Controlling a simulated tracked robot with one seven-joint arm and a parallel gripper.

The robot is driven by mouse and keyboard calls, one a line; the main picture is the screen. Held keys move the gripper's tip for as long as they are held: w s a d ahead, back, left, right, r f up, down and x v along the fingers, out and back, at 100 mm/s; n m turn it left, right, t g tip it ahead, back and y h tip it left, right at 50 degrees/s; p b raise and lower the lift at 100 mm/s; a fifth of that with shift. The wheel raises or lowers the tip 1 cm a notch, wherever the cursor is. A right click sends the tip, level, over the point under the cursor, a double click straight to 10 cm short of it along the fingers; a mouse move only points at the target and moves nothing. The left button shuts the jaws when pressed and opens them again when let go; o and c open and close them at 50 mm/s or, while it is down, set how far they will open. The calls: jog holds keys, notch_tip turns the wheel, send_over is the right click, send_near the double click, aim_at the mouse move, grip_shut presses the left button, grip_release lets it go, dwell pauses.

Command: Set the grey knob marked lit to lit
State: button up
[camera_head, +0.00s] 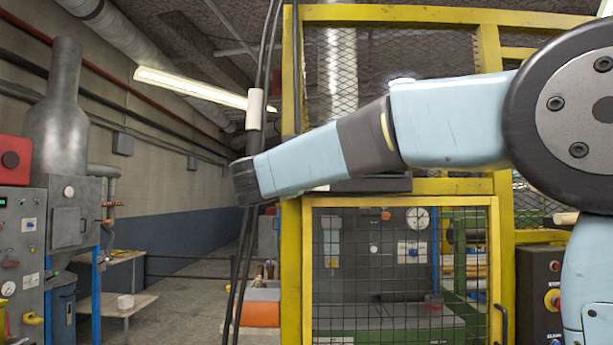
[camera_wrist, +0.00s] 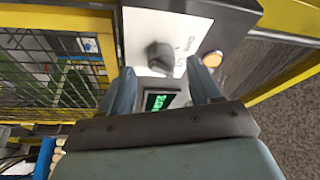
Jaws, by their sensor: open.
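The grey knob (camera_wrist: 160,57) is in the wrist view, on a white panel plate (camera_wrist: 188,22) set in a dark grey housing. Small dark marks stand to its right, too small to read, so I cannot tell its setting. My gripper (camera_wrist: 162,66) is open, with one blue-grey finger to the left of the knob and one to the right. I see gaps between the fingers and the knob; how far the tips are from the panel I cannot tell. In the head view my arm shows, but I cannot make out the gripper or the knob there.
A green-lit display (camera_wrist: 157,102) is below the knob, and a pale glowing lamp (camera_wrist: 212,59) is at its right. A yellow frame with a mesh door (camera_head: 400,262) stands close by. Dark cables (camera_head: 250,230) hang beside my arm. A grey machine (camera_head: 68,130) stands at the left.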

jog(key=v, duration=1.1)
jog(key=shift+s, duration=0.3)
jog(key=shift+a, duration=0.1)
jog(key=s+d+f+n+g+y, duration=0.35)
jog(key=d+f+n+y, duration=0.25)
jog(key=d+f+n, duration=0.25)
jog(key=s+d+f+n+g+y, duration=0.2)
jog(key=s+d+f+n+y, duration=0.2)
jog(key=d+f+n+y, duration=0.4)
jog(key=s+d+f+n+g+h, duration=0.2)
jog(key=s+d+f+g+h, duration=0.4)
jog(key=s+d+f, duration=0.5)
jog(key=s+f+g, duration=0.1)
jog(key=s+f, duration=0.2)
jog(key=f, duration=0.1)
jog(key=shift+d, duration=0.3)
